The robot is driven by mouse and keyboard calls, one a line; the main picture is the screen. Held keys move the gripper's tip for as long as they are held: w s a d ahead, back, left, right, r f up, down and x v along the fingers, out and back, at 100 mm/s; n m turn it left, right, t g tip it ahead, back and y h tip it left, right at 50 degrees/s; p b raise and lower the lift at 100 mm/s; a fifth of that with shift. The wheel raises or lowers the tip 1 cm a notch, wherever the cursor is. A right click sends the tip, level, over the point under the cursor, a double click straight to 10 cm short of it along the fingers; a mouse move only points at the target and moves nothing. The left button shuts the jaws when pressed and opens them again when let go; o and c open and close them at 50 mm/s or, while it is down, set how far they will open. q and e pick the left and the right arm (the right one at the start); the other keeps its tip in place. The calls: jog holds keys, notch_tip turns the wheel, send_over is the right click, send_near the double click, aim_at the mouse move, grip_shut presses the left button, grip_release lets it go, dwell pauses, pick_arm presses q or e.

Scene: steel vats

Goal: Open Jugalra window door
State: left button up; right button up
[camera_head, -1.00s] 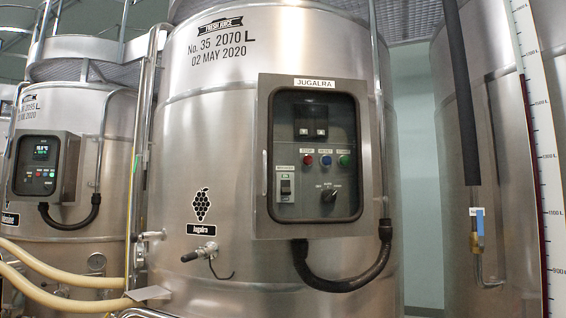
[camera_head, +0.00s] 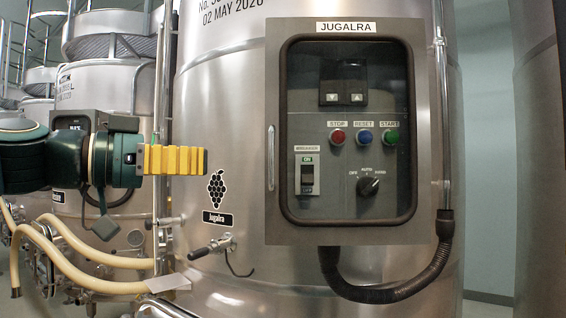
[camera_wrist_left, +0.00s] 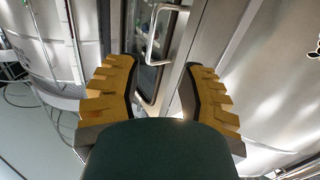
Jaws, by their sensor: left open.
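The Jugalra control box (camera_head: 350,232) is a grey box on the front of a steel vat, under a JUGALRA label. Its window door (camera_head: 276,100) is shut, with a thin vertical handle (camera_head: 271,158) on its left edge. My left gripper (camera_head: 204,161) comes in from the left, level with the handle and apart from it, to its left. In the left wrist view, the open yellow fingers (camera_wrist_left: 160,88) stand on both sides with nothing between them. The metal handle (camera_wrist_left: 153,40) shows beyond them, near the middle top. My right gripper is not in view.
Behind the window are coloured buttons (camera_head: 364,137), a breaker (camera_head: 307,174) and a black knob (camera_head: 368,186). A tap (camera_head: 213,248) juts from the vat at lower left. A black hose (camera_head: 385,292) loops below the box. Another vat (camera_head: 110,95) stands at left with beige hoses.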

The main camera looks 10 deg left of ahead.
pick_arm(q)
jog(key=s+r, duration=0.1)
jog(key=r, duration=0.1)
jog(key=p, duration=0.2)
send_over(273, 189)
jog(key=shift+s+f+m+h, duration=0.15)
jog(key=shift+s+m+h, duration=0.1)
jog(key=shift+m+h, duration=0.05)
grip_shut()
